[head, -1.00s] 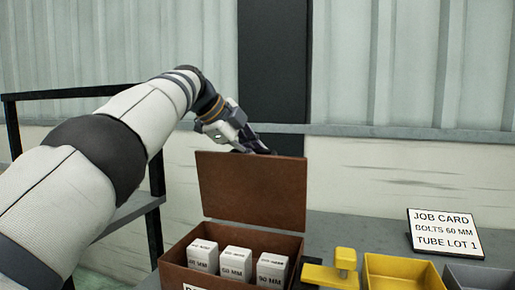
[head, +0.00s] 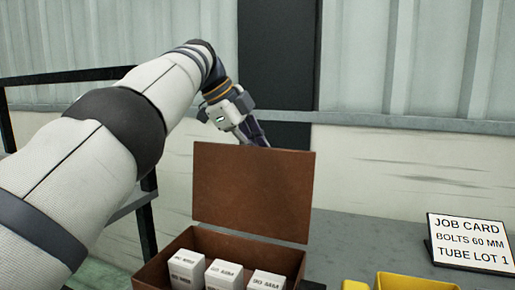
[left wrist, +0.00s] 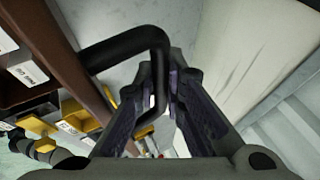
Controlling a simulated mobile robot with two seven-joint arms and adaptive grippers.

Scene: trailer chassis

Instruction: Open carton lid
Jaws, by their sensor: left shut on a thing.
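The brown carton (head: 150,277) stands at the bottom of the head view. Its lid (head: 250,190) is raised and stands about upright at the back edge, so the carton is open. Inside are white boxes (head: 222,274) with size labels, one reading 90 MM. My left gripper (head: 258,141) is at the lid's top edge, its fingertips partly hidden behind it. In the left wrist view, the gripper (left wrist: 162,95) is shut on a black bent handle (left wrist: 128,44) beside the brown lid (left wrist: 60,45). My right gripper is not in view.
A job card (head: 468,243) reading BOLTS 60 MM, TUBE LOT 1 stands on the grey bench (head: 365,240) at right. A yellow bin (head: 415,281) is at the lower edge. A dark rail (head: 70,78) runs behind my left arm. The bench behind the bin is clear.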

